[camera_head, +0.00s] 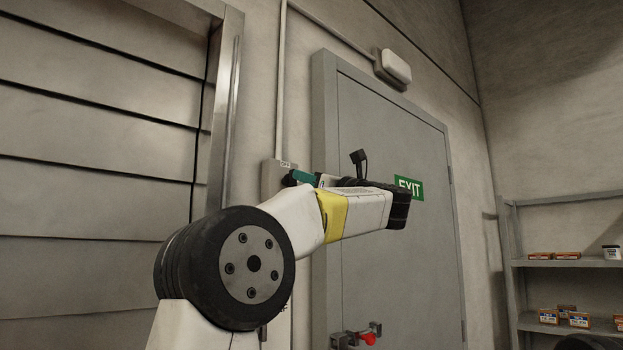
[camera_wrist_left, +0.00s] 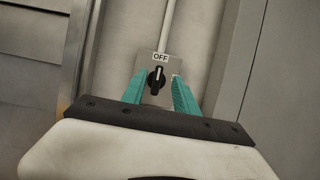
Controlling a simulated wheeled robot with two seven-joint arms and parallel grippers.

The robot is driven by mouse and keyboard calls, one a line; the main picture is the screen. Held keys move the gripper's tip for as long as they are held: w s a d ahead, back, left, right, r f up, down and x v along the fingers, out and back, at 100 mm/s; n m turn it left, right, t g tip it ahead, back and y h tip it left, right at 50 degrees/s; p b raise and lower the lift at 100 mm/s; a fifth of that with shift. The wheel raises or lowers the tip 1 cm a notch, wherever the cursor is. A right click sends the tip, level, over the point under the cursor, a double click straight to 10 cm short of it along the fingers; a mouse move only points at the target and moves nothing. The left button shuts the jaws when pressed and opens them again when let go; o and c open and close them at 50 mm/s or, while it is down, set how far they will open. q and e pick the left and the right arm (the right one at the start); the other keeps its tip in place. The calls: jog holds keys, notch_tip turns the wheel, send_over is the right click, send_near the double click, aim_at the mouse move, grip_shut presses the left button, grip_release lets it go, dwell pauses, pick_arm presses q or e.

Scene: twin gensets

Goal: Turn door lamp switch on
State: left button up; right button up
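The door lamp switch is a grey box (camera_head: 268,176) on the wall left of the grey door, mostly hidden behind my left arm in the head view. The left wrist view shows its plate with a black rotary knob (camera_wrist_left: 156,80) and an "OFF" label (camera_wrist_left: 161,57) above it. The knob's pointer stands about upright, towards the label. My left gripper (camera_wrist_left: 158,92) has its teal fingers apart, one on each side of the knob; I cannot tell whether they touch it. In the head view a teal finger (camera_head: 304,177) shows beside the box. My right gripper is not in view.
The door lamp (camera_head: 392,69) is a white fixture above the grey door (camera_head: 390,130), joined by a conduit (camera_head: 281,80). The door bears an EXIT sign (camera_head: 410,188) and a red-ended handle (camera_head: 368,338). A shelf (camera_head: 560,262) with small boxes stands at right.

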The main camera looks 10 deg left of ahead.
aim_at(293, 180)
pick_arm(q)
jog(key=x, duration=0.6)
jog(key=shift+w+a+r, duration=0.2)
jog(key=shift+a, duration=0.1)
grip_shut()
